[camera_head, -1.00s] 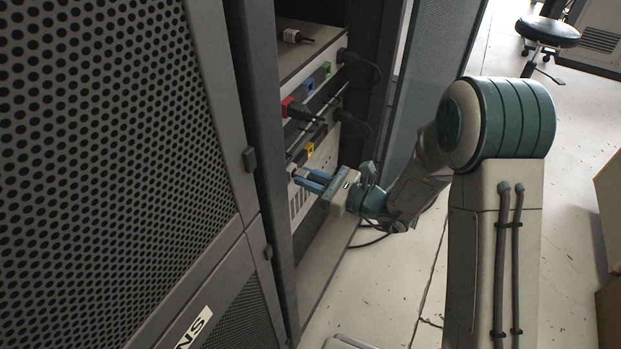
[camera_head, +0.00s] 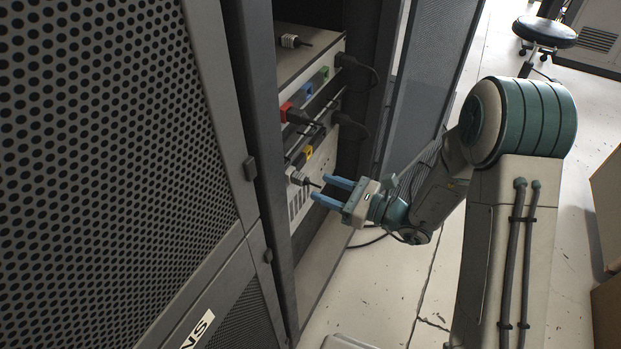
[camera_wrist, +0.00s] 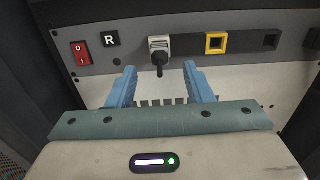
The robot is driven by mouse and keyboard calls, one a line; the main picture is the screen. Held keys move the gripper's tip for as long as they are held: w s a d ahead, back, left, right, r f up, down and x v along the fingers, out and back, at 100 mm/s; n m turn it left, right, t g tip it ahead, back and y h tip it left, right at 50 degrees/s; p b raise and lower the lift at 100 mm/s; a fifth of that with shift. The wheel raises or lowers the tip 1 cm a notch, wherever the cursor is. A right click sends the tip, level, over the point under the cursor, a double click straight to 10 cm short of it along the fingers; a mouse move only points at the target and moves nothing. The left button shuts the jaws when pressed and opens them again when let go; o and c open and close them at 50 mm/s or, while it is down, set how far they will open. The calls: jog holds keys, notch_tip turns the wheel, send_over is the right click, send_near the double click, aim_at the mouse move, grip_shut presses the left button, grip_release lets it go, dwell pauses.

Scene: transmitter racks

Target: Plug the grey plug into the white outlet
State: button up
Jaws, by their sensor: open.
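A grey plug (camera_wrist: 158,46) with a black cable stub sits at a socket position in the panel in the wrist view, between an R label and a yellow outlet. It also shows in the head view (camera_head: 299,178), at the lower rack unit.
The yellow outlet (camera_wrist: 215,43) and a dark outlet (camera_wrist: 270,41) are empty. A red switch (camera_wrist: 82,53) is at the left. The perforated door (camera_head: 110,150) stands left.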

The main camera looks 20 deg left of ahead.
jog(key=d+p, duration=0.1)
jog(key=d, duration=0.7)
jog(key=shift+s, duration=0.35)
jog(key=shift+r+p, duration=0.1)
jog(key=shift+p, duration=0.2)
jog(key=s+d+r+n+g+h+p, duration=0.25)
jog(key=s+r+n+p, duration=0.2)
jog(key=r, duration=0.35)
jog(key=s+d+r+n+g+h+p, duration=0.2)
jog(key=s+r+n+h+p, duration=0.1)
jog(key=r+p, duration=0.35)
jog(key=s+d+r+n+g+h+p, duration=0.2)
jog(key=s+r+n+p, duration=0.25)
jog(key=r, duration=0.35)
jog(key=d+r+n+t+h+p, duration=0.3)
jog(key=d+r+p, duration=0.5)
jog(key=r, duration=0.3)
jog(key=s+d+r+n+t+h+p, duration=0.1)
jog(key=d+r+n+t+h+p, duration=0.2)
jog(key=d+r+h+p, duration=0.4)
notch_tip(320, 180, up, 4)
jog(key=shift+d+r+n+t+p, duration=0.25)
jog(key=shift+d+n+t+p, duration=0.15)
jog(key=shift+d+t+p, duration=0.6)
jog(key=shift+d+h, duration=0.15)
jog(key=shift+h, duration=0.1)
jog(key=shift+c, duration=1.1)
